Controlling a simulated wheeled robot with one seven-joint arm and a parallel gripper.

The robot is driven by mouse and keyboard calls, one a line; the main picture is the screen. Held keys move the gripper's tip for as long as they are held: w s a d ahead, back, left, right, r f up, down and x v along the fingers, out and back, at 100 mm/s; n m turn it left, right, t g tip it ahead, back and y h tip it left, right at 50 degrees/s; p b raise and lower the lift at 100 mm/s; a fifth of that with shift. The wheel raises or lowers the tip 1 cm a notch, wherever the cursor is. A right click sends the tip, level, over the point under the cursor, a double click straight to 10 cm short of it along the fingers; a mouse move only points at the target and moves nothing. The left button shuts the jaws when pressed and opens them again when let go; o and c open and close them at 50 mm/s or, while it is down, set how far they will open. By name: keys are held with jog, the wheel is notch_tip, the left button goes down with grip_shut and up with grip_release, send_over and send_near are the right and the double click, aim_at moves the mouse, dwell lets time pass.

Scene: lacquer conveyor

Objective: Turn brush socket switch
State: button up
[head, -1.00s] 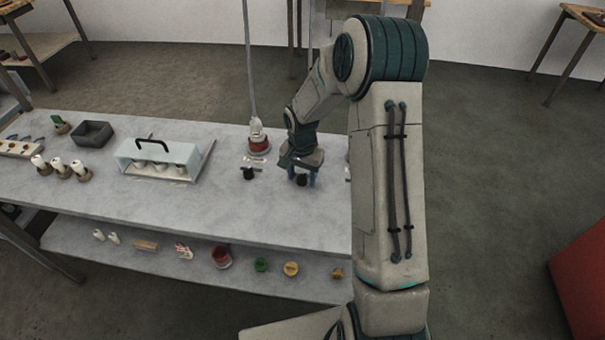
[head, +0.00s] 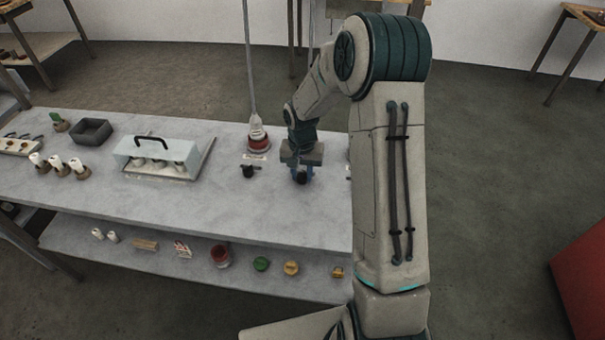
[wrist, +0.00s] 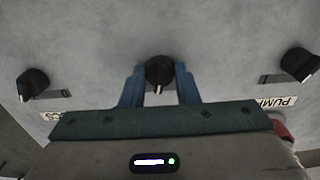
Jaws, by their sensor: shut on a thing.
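My gripper (head: 302,175) is over the right end of the grey table and points down. Its blue fingers are shut on the middle black knob (wrist: 160,72), one finger on each side. The knob's white pointer faces the bottom of the wrist view, toward my gripper body. The knob's own label cannot be seen. In the wrist view a second black knob (wrist: 33,82) stands to the left and a third black knob (wrist: 298,65) to the right, each with its pointer at a slant. The partly hidden label by the right one starts with "PUM".
A red pot (head: 258,143) stands just behind and left of my gripper. A clear cover with a black handle (head: 160,155), a dark tray (head: 92,132) and several white-topped pieces sit farther left. The lower shelf (head: 120,258) holds small items. The front of the tabletop is clear.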

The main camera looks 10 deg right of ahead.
aim_at(302, 173)
jog(key=n+b, duration=0.1)
jog(key=n, duration=0.3)
jog(key=shift+n, duration=0.3)
jog(key=n, duration=0.4)
jog(key=shift+r, duration=0.1)
jog(key=shift+n, duration=0.3)
jog(key=o, duration=1)
notch_tip(302, 173, up, 14)
jog(key=shift+f+b, duration=0.1)
jog(key=shift+b, duration=0.4)
jog(key=s+r+m+t, duration=0.1)
jog(key=s, duration=0.7)
jog(key=s+r+m+t, duration=0.1)
jog(key=s+r+m, duration=0.1)
jog(key=s, duration=0.7)
jog(key=s+r+m+t, duration=0.1)
jog(key=s, duration=0.7)
jog(key=shift+s+a+r+m, duration=0.1)
jog(key=shift+s+r+m, duration=0.05)
jog(key=shift+r+m, duration=0.25)
